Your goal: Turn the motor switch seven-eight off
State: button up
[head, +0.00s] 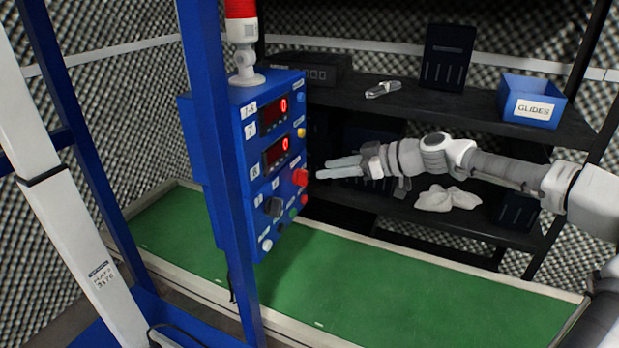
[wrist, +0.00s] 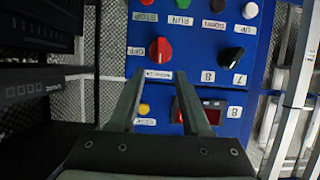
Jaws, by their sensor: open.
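The blue control box (head: 236,165) carries a red rotary knob (head: 300,177) on its front; the knob also shows in the wrist view (wrist: 161,50), with an OFF label beside it. A small label below it is too blurred to read. A black knob (head: 273,206) sits beside it, with labels 7 and 8 near it in the wrist view (wrist: 232,57). My gripper (head: 323,168) is open and empty, with its fingers pointing at the panel just right of the red knob. In the wrist view the fingertips (wrist: 160,75) straddle the line to the red knob, seemingly without touching it.
Two lit red displays (head: 277,111) sit above the knobs, and several push buttons (wrist: 250,10) line the panel. A blue post (head: 215,150) stands in front of the box. The green surface (head: 400,290) below is clear.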

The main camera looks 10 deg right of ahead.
aim_at(307, 172)
jog(key=b+x, duration=0.1)
jog(key=x, duration=0.5)
jog(key=shift+w+a+f, duration=0.1)
jog(key=shift+a, duration=0.05)
grip_shut()
